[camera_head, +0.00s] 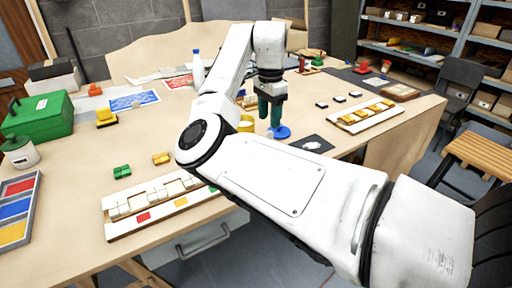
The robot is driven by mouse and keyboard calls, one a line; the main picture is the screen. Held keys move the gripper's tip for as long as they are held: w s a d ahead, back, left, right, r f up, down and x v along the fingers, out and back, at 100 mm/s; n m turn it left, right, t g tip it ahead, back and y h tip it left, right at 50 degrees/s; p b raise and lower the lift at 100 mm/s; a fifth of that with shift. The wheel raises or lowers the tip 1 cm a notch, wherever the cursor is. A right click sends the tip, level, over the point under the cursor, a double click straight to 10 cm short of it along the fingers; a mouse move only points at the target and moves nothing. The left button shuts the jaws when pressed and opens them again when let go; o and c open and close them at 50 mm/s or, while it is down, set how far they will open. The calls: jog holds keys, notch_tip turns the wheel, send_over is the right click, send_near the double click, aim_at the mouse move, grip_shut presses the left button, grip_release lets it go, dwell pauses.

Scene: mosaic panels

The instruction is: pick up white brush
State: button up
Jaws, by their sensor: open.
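My gripper (270,111) points down over the middle of the workbench, with its dark green fingers apart. I see nothing held between them. A blue round item (281,132) lies on the bench just right of and below the fingertips; I cannot tell whether they touch it. I cannot pick out a white brush with certainty. A small dark sheet (312,144) with a white patch lies to the right of the gripper, but the patch is too small to identify. My white arm hides part of the bench.
A yellow cup-like item (246,123) stands just left of the gripper, partly hidden. A white bottle (198,70) stands behind. A tile tray (155,206) lies at the front edge, another tray (366,115) at right. A green box (38,118) stands at left.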

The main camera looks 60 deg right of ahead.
aim_at(267, 131)
jog(key=shift+w, duration=0.25)
notch_tip(267, 131, down, 5)
jog(key=shift+s+d+f+p, duration=0.15)
jog(key=shift+f+p, duration=0.2)
jog(key=shift+f, duration=1)
jog(key=shift+s+d+f+p, duration=0.1)
jog(key=shift+f+p, duration=0.2)
jog(key=shift+f, duration=1.05)
jog(key=shift+c, duration=0.2)
grip_shut()
jog(key=shift+r, duration=0.2)
